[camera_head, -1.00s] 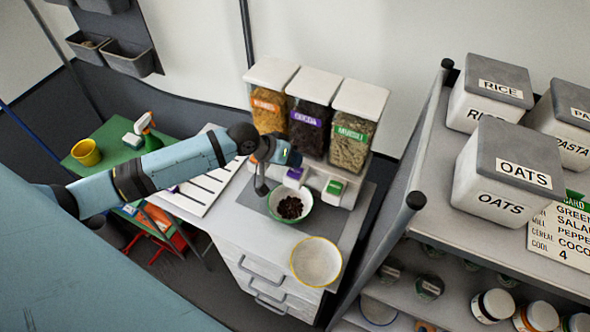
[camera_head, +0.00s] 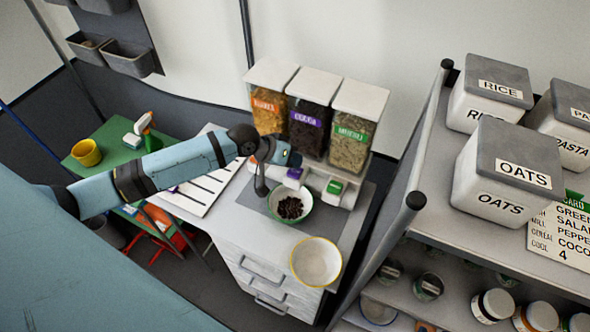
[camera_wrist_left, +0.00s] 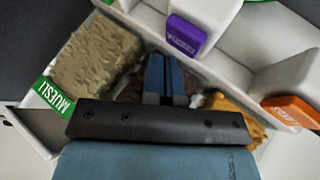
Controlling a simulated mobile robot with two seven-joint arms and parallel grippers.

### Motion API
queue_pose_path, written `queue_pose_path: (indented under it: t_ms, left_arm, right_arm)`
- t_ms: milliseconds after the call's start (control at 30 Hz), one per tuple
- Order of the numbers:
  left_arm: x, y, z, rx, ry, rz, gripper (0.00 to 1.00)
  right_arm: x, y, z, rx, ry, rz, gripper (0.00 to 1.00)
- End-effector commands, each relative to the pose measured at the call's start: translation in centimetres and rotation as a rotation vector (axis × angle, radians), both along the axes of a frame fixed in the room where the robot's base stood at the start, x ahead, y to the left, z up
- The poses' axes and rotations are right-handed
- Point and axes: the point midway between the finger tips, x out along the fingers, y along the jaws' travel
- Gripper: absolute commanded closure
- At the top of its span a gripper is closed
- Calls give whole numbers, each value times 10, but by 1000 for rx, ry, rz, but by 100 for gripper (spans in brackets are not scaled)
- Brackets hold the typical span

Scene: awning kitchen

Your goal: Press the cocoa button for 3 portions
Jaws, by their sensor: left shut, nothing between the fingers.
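The dispenser has three clear bins with white lids, and the cocoa bin (camera_head: 312,97) with a purple label is in the middle. The purple cocoa button (camera_head: 293,175) sits on the white base below it; it also shows in the wrist view (camera_wrist_left: 187,36). My left gripper (camera_head: 291,161) is shut and empty, close above and behind the purple button. In the wrist view its fingers (camera_wrist_left: 164,66) point towards the button, apparently apart from it. A bowl (camera_head: 302,223) under the dispenser front holds dark pieces. My right gripper is not in view.
The muesli bin (camera_head: 351,140) and green button (camera_head: 334,188) are to the right. The orange-labelled bin (camera_head: 269,95) is to the left. An empty yellow-rimmed bowl (camera_head: 316,262) stands near the counter's front edge. A shelf (camera_head: 446,208) with canisters stands at right.

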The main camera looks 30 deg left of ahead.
Motion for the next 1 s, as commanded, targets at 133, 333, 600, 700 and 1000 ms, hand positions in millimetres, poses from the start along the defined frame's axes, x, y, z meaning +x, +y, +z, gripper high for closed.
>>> queue_pose_path:
  t_ms: [133,333,600,700,1000]
  left_arm:
    - [0,0,-5,-1,0,0,100]
    - [0,0,-5,-1,0,-1,100]
    - [0,0,-6,-1,0,-1,100]
    - [0,0,-8,0,0,0,100]
    - [0,0,-11,0,1,-1,100]
  right_arm:
    - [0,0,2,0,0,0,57]
    - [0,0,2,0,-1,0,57]
    - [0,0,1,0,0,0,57]
    - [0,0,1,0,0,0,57]
    - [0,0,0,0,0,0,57]
